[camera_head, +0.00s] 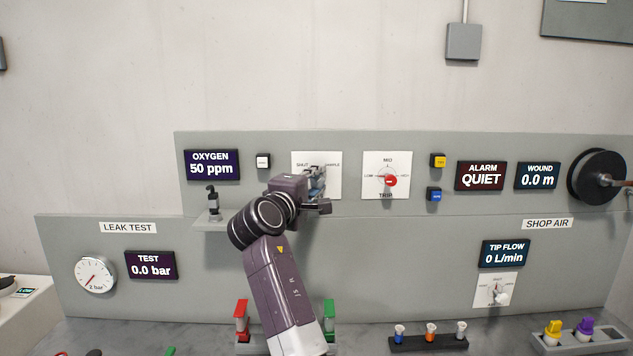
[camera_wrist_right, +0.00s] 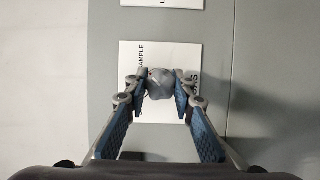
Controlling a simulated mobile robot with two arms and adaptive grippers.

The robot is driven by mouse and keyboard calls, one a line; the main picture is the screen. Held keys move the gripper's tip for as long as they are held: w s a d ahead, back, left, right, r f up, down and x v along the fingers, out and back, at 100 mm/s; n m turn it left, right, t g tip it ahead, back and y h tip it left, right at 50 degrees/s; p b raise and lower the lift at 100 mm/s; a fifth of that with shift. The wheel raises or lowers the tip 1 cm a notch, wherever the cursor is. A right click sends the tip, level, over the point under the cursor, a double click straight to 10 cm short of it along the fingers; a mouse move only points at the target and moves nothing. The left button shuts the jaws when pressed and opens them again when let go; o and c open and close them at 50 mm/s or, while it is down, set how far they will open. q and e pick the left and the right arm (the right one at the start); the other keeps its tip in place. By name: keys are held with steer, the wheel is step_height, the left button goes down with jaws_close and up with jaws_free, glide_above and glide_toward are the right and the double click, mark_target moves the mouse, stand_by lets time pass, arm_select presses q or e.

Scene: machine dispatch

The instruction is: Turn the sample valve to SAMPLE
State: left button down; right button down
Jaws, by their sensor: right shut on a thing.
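The sample valve's white plate (camera_head: 330,188) is on the grey panel, labelled SHUT and SAMPLE. My right gripper (camera_head: 318,180) is in front of the plate and hides most of the knob in the head view. In the right wrist view the grey knob (camera_wrist_right: 160,84) sits between the two fingertips of my right gripper (camera_wrist_right: 159,88), which is shut on it. The plate (camera_wrist_right: 158,112) shows behind the knob, with SAMPLE readable along its left side. Which mark the knob points to cannot be told. My left gripper is not in view.
The OXYGEN display (camera_head: 212,165) reads 50 ppm. A white button (camera_head: 263,161) is left of the valve, and a TRIP dial (camera_head: 390,181) with a red knob is to its right. A small dark fitting (camera_head: 213,205) stands on a ledge (camera_head: 222,226) left of my right wrist.

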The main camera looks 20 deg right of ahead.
steer(key=shift+f, duration=0.15)
steer(key=c, duration=1.6)
jaws_free()
steer(key=shift+r, duration=0.2)
